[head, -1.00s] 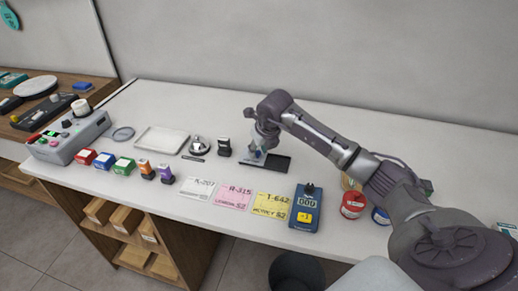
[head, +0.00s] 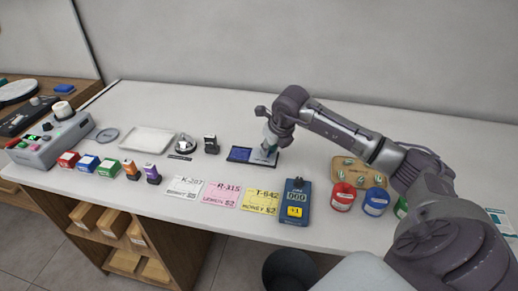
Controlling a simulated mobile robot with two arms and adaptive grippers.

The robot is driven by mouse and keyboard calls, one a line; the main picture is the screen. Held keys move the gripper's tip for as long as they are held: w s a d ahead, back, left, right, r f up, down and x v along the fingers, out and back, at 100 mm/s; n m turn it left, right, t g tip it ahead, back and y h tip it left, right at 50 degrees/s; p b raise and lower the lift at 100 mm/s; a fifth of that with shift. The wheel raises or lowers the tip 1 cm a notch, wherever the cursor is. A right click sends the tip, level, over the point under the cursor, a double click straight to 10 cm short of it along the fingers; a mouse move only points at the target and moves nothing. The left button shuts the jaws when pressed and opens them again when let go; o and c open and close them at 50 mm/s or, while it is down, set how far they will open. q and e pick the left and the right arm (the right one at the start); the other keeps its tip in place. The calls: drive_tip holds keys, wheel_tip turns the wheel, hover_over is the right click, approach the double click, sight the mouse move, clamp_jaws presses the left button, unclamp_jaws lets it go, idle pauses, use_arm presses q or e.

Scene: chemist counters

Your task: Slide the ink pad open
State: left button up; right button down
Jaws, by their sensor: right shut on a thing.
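The ink pad is a flat dark tray (head: 231,158) on the white counter, with a blue inked area (head: 241,154) showing in its left part. A pale sliding cover (head: 259,157) lies over the right part. My right gripper (head: 267,151) reaches down from the right and is shut on the cover at the pad's right side. The fingertips are small, and the arm partly hides the exact contact. My left gripper is not in view.
A round-based stamp (head: 185,144) and a black stamp (head: 211,144) stand left of the pad. Paper cards (head: 262,200) and a blue counter device (head: 296,203) lie in front. A tan tray (head: 337,169) and red jar (head: 342,197) are to the right. The counter behind is clear.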

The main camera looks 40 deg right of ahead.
drive_tip(key=shift+w+a+r, duration=0.1)
drive_tip(key=shift+w, duration=0.05)
drive_tip(key=c, duration=1)
unclamp_jaws()
drive_tip(key=v, duration=1.2)
